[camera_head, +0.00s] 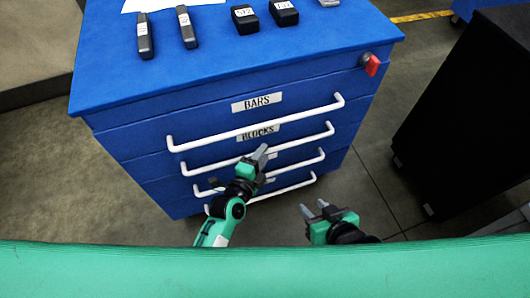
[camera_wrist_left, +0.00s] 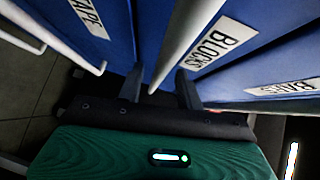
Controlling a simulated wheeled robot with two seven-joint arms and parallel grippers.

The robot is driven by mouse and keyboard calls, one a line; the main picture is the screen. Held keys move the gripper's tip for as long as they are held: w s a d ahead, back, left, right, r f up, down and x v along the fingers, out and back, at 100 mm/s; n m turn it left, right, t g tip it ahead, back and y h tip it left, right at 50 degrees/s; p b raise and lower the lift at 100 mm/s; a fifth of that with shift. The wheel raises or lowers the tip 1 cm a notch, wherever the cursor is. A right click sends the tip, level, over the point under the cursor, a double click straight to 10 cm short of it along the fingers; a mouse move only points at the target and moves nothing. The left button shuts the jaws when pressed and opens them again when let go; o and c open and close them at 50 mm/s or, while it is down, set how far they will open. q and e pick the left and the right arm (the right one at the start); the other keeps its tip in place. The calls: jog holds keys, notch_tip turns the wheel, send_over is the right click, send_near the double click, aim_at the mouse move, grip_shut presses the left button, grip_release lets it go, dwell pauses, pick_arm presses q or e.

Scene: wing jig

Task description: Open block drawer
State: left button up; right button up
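The blocks drawer (camera_head: 230,148) is the second blue drawer from the top, and its front looks flush with the others. Its white bar handle (camera_head: 300,141) runs across the front. My left gripper (camera_head: 263,153) is at the middle of this handle. In the left wrist view, the handle (camera_wrist_left: 188,40) runs between the two spread fingers (camera_wrist_left: 160,88) beside the BLOCKS label (camera_wrist_left: 219,43). Gaps show between bar and fingers; contact cannot be told. My right gripper (camera_head: 315,211) is open and empty, below and right of the left one, apart from the cabinet.
The BARS drawer (camera_head: 255,103) is above, with its own white handle; two more handles are below. Black bars (camera_head: 145,38) and blocks (camera_head: 284,13) lie on the cabinet top (camera_head: 220,55). A red lock (camera_head: 371,65) sits at the top right corner. A dark cabinet (camera_head: 470,110) stands right.

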pick_arm(q)
jog(key=shift+x, duration=1.1)
pick_arm(e)
jog(key=shift+w+a, duration=0.1)
jog(key=shift+a, duration=0.25)
pick_arm(q)
grip_shut()
jog(key=shift+s, duration=0.1)
